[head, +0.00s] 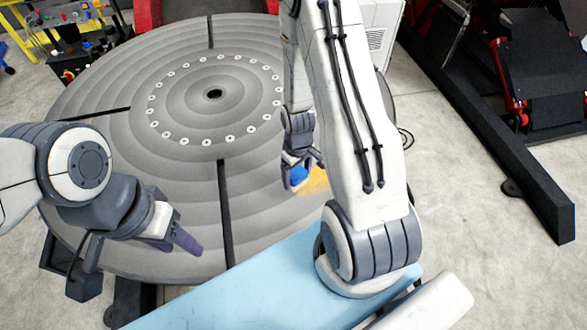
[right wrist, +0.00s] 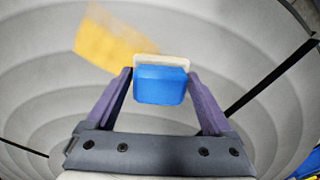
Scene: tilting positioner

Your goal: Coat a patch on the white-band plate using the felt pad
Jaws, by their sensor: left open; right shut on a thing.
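My right gripper (head: 301,172) is shut on a felt pad tool, low over the right part of the big round grey disc (head: 75,150). The pad's blue back (right wrist: 161,86) sits between the purple fingers (right wrist: 160,100), with its pale felt edge (right wrist: 160,61) beyond it. A yellow patch (right wrist: 115,38) shows on the grey surface ahead of the pad, and in the head view (head: 315,182) beside it. I cannot tell whether pad and surface touch. No plate with a white band can be made out. My left gripper (head: 178,236) is open and empty above the disc's front left.
The disc has a central hole, a ring of small bolt holes and dark radial slots. A light blue surface (head: 270,285) lies in front. A control panel (head: 65,15) stands at the back left. A dark frame (head: 490,120) stands at the right on clear floor.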

